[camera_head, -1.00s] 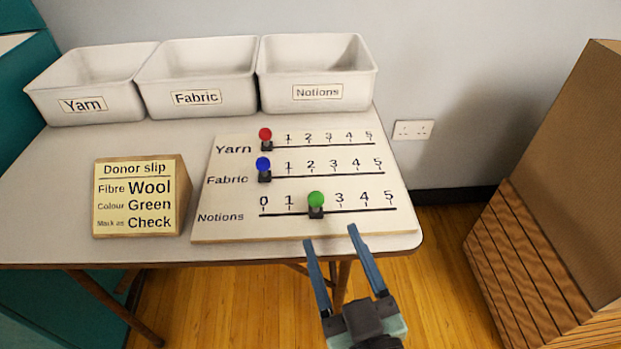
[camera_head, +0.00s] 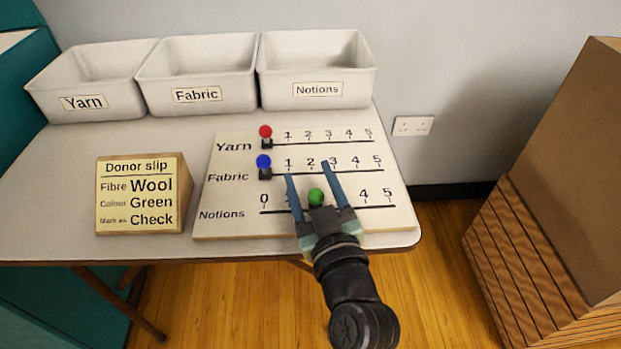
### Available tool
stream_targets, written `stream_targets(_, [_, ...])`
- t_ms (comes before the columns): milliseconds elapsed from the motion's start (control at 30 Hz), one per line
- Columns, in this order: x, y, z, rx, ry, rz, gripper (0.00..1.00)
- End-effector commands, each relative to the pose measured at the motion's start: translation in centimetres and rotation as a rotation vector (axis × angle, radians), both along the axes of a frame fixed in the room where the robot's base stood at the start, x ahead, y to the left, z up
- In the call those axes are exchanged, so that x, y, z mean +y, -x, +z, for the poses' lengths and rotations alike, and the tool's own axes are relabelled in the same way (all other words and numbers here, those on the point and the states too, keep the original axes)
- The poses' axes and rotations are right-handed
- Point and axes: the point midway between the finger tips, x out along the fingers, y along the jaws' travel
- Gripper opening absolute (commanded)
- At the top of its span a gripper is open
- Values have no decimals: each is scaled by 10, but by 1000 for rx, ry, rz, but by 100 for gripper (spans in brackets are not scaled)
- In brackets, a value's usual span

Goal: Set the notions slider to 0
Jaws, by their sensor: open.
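The slider board (camera_head: 230,226) lies on the table with three rows: Yarn, Fabric and Notions. The green notions knob (camera_head: 316,197) stands at about the 2 position on its track (camera_head: 377,206). My gripper (camera_head: 307,170) is open, its two blue fingers on either side of the green knob in the picture, their tips reaching up to the Fabric row. I cannot tell whether a finger touches the knob. The gripper hides the lower part of the knob and the 2 and 3 marks. The 0 mark (camera_head: 264,199) is visible at the left end.
The red yarn knob (camera_head: 265,132) and blue fabric knob (camera_head: 264,162) both stand at the left ends of their tracks. A donor slip block (camera_head: 138,195) sits left of the board. Three white bins (camera_head: 318,90) line the back. A cardboard box (camera_head: 560,150) stands at right.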

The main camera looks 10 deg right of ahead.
Motion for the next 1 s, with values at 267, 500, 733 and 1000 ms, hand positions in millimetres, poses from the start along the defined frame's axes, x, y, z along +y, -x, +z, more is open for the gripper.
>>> stream_targets(267, [0, 0, 0, 0, 0, 0, 36])
stream_targets(500, [0, 0, 0, 0, 0, 0, 0])
stream_targets(733, [0, 0, 0, 0, 0, 0, 0])
stream_targets(1000, [0, 1, 0, 0, 0, 0, 0])
